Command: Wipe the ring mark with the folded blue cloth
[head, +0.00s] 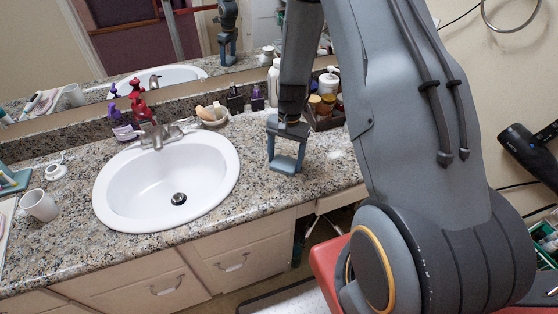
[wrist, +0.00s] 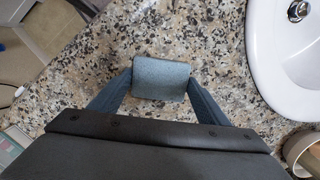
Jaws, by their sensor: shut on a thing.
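My gripper (head: 286,152) points down over the granite counter, to the right of the sink. It is shut on the folded blue cloth (head: 284,165), a small grey-blue pad. In the wrist view the cloth (wrist: 161,79) sits between both fingers of my gripper (wrist: 161,88). The cloth is at or just above the counter; I cannot tell whether it touches. I cannot make out a clear ring mark.
The white sink (head: 120,190) lies to the left, with the faucet (head: 158,138) behind it. A bowl (head: 213,117), dark bottles (head: 235,102) and a caddy of jars (head: 325,112) stand along the back. A white cup (head: 39,206) is at far left. The counter's front edge is close.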

